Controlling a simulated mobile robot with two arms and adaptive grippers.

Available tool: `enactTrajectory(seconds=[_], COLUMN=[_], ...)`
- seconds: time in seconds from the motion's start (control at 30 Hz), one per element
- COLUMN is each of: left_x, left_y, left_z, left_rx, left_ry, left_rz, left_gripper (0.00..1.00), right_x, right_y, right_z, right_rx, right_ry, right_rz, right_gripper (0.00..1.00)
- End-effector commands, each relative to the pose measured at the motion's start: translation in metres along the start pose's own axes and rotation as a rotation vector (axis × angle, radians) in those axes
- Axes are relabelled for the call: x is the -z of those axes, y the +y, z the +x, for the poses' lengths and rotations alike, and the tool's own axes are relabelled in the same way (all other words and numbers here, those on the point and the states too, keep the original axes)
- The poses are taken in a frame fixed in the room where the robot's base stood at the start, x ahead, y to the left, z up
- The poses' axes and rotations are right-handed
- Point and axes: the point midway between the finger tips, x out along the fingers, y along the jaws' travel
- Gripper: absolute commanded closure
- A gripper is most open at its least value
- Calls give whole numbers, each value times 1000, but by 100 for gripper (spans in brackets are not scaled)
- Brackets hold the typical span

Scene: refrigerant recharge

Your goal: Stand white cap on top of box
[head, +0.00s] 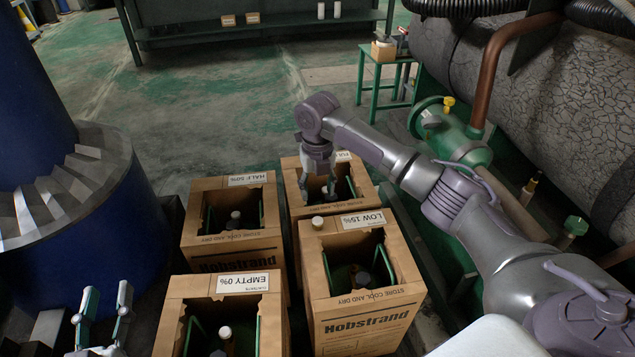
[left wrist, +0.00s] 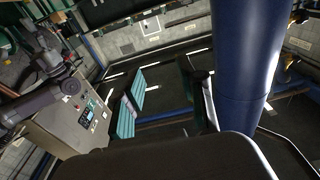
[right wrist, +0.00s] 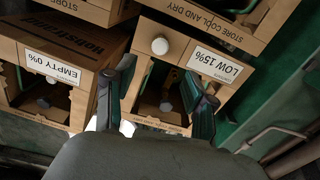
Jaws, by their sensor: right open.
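The white cap (head: 318,223) stands on the top edge of the LOW 15% box (head: 365,304), at its far left corner beside the label. In the right wrist view the cap (right wrist: 160,45) shows beyond and between the fingertips, touching neither. My right gripper (head: 318,190) is open and empty, pointing down above the back right box in the head view. It also shows in the right wrist view (right wrist: 160,80). The LOW box's dark bottle valve (head: 363,278) shows no white cap. My left gripper (head: 106,295) is open and empty at lower left; its fingers show in the left wrist view (left wrist: 167,100).
The HALF 50% box (head: 232,247) and EMPTY 0% box (head: 190,287) stand left; a fourth box (head: 290,180) is behind LOW. A blue column stands left, green pipework right. A green stool (head: 378,70) stands behind. The floor behind the boxes is open.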

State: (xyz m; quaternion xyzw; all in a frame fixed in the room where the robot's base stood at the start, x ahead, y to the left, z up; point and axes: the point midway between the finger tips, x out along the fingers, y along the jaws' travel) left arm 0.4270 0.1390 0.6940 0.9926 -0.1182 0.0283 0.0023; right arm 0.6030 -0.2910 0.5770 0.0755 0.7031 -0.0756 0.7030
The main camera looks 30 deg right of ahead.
Motion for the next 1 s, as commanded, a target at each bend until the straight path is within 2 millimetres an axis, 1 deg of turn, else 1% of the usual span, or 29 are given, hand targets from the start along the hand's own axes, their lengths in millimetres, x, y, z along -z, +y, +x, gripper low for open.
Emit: enactTrajectory(seconds=[0.07, 0.17, 0.27, 0.3, 0.37, 0.4, 0.47, 0.5, 0.57, 0.6, 0.67, 0.7, 0.73, 0.77, 0.8, 0.87, 0.9, 1.0], left_x=[-5, -9, -10, -10, -9, -9, -9, -9, -9, -9, -8, -8, -8, -8, -8, -8, -8, -8], left_y=[-1, -1, -1, -1, -1, -1, -1, -1, -1, -1, -1, -1, -1, -1, -1, -1, -1, -1], left_z=[-1, -1, -1, -1, -1, -1, -1, -1, -1, -1, -1, -1, -1, -1, -1, -1, -1, -1], left_rx=[2, 3, 3, 3, 3, 3, 3, 3, 3, 3, 3, 3, 2, 2, 2, 2, 2, 2], left_ry=[-31, -50, -53, -52, -52, -52, -51, -51, -51, -51, -50, -50, -50, -50, -49, -49, -49, -49], left_rz=[1, 1, 1, 1, 1, 1, 1, 1, 1, 1, 1, 1, 1, 1, 1, 1, 1, 1], left_gripper=[60, 60, 60, 60, 60, 60, 60, 60, 60, 60, 60, 60, 60, 60, 60, 60, 60, 60], right_x=[0, 4, 18, 27, 43, 56, 75, 88, 106, 118, 134, 144, 150, 156, 164, 175, 181, 194], right_y=[1, 14, 50, 71, 106, 129, 159, 176, 194, 202, 206, 204, 200, 194, 184, 166, 154, 129], right_z=[-4, 6, 35, 49, 66, 73, 76, 73, 63, 53, 34, 18, 6, -6, -23, -46, -60, -88], right_rx=[-1, -18, -88, -142, -252, -344, -495, -602, -769, -883, -1059, -1175, -1262, -1345, -1453, -1601, -1687, -1855], right_ry=[-2, -22, -79, -111, -153, -174, -186, -181, -151, -121, -59, -9, 31, 72, 128, 209, 258, 358], right_rz=[2, 32, 138, 207, 341, 446, 619, 740, 928, 1055, 1245, 1370, 1458, 1541, 1639, 1759, 1821, 1915], right_gripper=[45, 45, 45, 45, 45, 45, 45, 45, 45, 45, 45, 45, 45, 45, 45, 45, 45, 45])
